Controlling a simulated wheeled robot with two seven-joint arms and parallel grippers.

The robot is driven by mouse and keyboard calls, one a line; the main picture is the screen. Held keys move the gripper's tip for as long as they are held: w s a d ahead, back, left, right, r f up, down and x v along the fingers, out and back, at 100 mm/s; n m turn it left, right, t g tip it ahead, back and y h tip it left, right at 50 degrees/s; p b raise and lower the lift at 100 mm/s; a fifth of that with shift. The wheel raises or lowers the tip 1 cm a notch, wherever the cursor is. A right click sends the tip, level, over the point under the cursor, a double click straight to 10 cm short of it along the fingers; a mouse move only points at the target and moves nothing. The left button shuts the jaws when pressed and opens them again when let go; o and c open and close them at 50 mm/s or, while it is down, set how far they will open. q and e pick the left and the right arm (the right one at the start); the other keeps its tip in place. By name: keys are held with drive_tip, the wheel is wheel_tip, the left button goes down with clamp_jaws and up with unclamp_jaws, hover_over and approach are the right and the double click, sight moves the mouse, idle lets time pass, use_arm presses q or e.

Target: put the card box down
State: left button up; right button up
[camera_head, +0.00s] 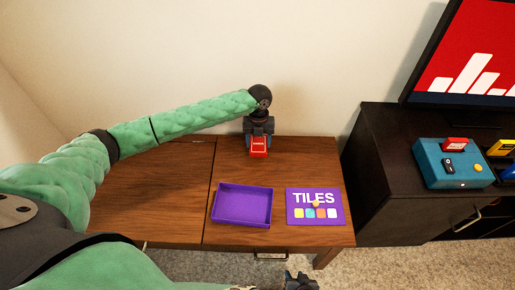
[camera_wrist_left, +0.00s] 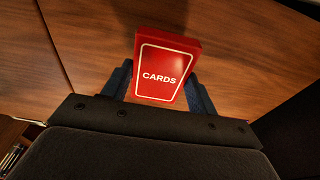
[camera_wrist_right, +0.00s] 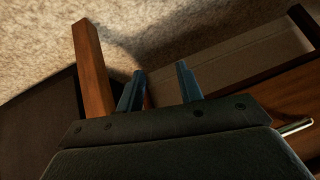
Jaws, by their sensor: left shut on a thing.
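The red card box (camera_head: 259,147) is held in my left gripper (camera_head: 259,140) at the back of the wooden table (camera_head: 170,195). In the left wrist view the card box (camera_wrist_left: 170,65) shows its white "CARDS" label and sits between the two fingers (camera_wrist_left: 160,88). The wood top is behind it; I cannot tell whether the box touches it. My right gripper (camera_head: 300,282) is low at the front edge of the head view. In the right wrist view its fingers (camera_wrist_right: 160,82) are apart with nothing between them, over the carpet by a table leg.
An open purple tray (camera_head: 243,222) and a purple "TILES" lid (camera_head: 330,216) lie on the table's right half. A dark cabinet (camera_head: 375,160) stands to the right, with a teal box (camera_head: 440,178) and a screen (camera_head: 470,60). The table's left half is bare.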

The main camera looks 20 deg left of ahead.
sight(257, 148)
use_arm(q)
drive_tip(key=shift+a+f, duration=0.25)
drive_tip(key=shift+f, duration=1.9)
use_arm(e)
drive_tip(key=shift+w+r, duration=0.15)
drive_tip(key=shift+w, duration=0.7)
drive_tip(key=shift+s, duration=0.1)
